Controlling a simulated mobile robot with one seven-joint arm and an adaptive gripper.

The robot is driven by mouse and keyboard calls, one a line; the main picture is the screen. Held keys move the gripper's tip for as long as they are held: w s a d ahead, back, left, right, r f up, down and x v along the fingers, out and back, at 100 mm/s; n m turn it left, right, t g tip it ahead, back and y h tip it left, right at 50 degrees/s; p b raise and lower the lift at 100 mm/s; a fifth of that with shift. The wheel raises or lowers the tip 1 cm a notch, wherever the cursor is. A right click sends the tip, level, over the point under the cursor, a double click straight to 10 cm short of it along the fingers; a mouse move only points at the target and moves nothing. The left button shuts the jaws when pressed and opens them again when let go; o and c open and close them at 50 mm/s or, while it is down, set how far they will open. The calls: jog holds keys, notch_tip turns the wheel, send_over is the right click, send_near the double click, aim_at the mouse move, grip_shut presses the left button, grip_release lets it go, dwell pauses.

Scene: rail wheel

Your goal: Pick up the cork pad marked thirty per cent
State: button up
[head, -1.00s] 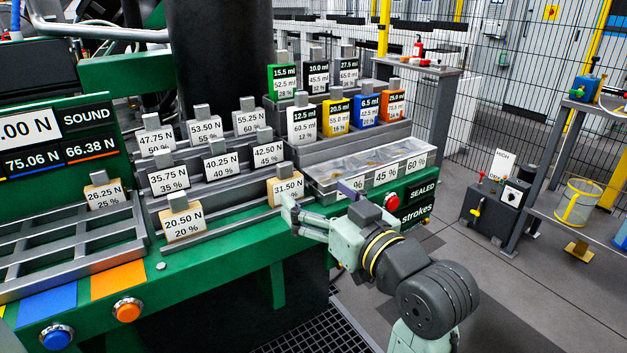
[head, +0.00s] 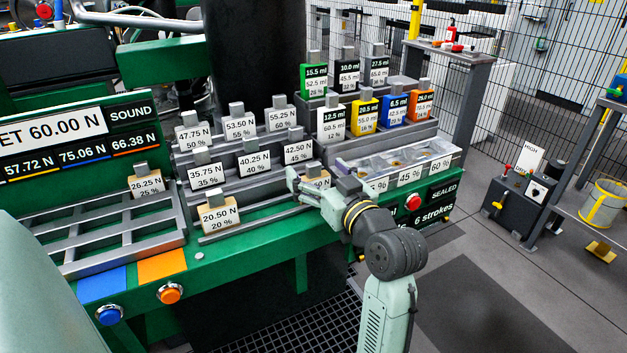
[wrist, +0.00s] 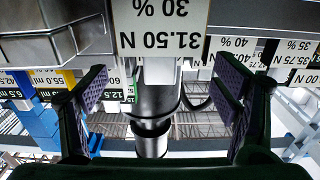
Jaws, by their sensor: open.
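The cork pad marked 31.50 N, 30 % (head: 318,179) sits at the right end of the front row on the stepped rack, partly hidden behind my gripper. In the wrist view its white label (wrist: 162,28) appears upside down at the top centre, with its grey tab (wrist: 160,71) below. My gripper (head: 306,190) is open at the front of this pad. In the wrist view the jaws (wrist: 162,88) stand wide apart, to the left and right of the tab, with a gap on both sides. Contact with the pad does not show.
The 20.50 N, 20 % pad (head: 218,213) stands left in the same row. The 42.50 N (head: 298,149) and 40.25 N (head: 254,160) pads stand behind. A clear-lidded tray (head: 410,176) and a red button (head: 413,202) lie close to the right.

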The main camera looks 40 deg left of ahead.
jog(key=shift+w+a, duration=0.1)
jog(key=shift+a, duration=0.2)
jog(key=shift+c, duration=0.3)
jog(key=c, duration=1.6)
